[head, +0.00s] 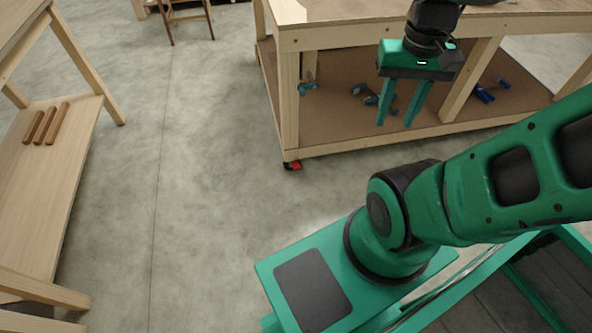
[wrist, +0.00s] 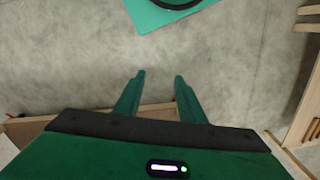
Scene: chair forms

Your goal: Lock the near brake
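The workbench (head: 400,140) stands on casters. A black caster with a red brake part (head: 293,165) shows under its near left leg. Whether the brake is up or down is too small to tell. My gripper (head: 395,124) points down in front of the bench's lower shelf, above and to the right of the caster. Its two green fingers (wrist: 161,76) are apart with nothing between them.
A wooden table with a low shelf (head: 70,150) stands at the left, holding brown blocks (head: 46,124). Tools, including a blue one (head: 484,93), lie on the bench's lower shelf. A chair (head: 187,18) stands at the back. The concrete floor (head: 190,150) between is clear.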

